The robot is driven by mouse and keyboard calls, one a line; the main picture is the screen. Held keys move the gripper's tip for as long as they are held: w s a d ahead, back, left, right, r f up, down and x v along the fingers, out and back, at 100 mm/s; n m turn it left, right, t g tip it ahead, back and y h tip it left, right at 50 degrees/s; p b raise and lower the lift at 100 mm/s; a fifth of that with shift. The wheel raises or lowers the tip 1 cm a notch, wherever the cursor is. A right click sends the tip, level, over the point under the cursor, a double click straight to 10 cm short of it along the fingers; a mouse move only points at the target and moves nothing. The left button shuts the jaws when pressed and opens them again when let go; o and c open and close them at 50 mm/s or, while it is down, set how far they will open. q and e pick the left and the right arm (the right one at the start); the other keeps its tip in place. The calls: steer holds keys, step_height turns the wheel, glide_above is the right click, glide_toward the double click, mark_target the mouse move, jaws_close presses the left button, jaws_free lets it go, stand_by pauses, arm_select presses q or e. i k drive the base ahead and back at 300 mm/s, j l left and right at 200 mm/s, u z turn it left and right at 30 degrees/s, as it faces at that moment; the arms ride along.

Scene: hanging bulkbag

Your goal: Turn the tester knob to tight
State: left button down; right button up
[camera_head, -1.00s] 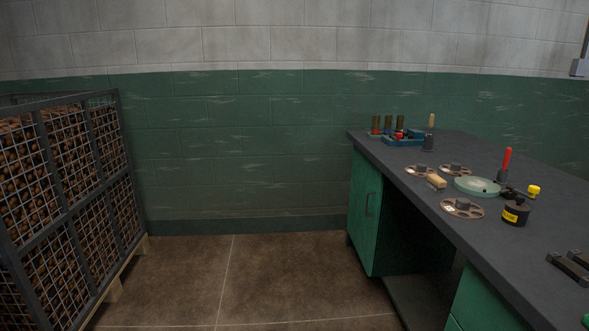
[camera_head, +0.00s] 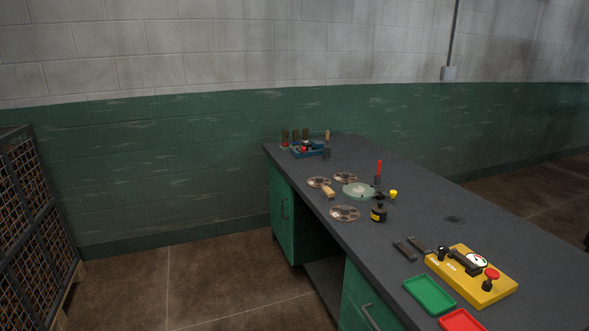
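The tester appears to be the yellow box (camera_head: 489,291) on the near right part of the workbench. On its top are a white round dial (camera_head: 476,260), a red mushroom-shaped knob (camera_head: 491,274), a small black knob (camera_head: 443,252) and a black block. The lettering on it is too small to read, and I cannot tell which knob has a tight setting. Neither of my grippers is in view.
The dark-topped workbench (camera_head: 400,215) holds a green tray (camera_head: 430,294), a red tray (camera_head: 462,321), black bars, discs and a blue tool tray (camera_head: 308,151). A mesh crate (camera_head: 30,220) stands at left. Floor between is clear.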

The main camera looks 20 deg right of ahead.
mark_target(443, 252)
steer(key=z, duration=1.7)
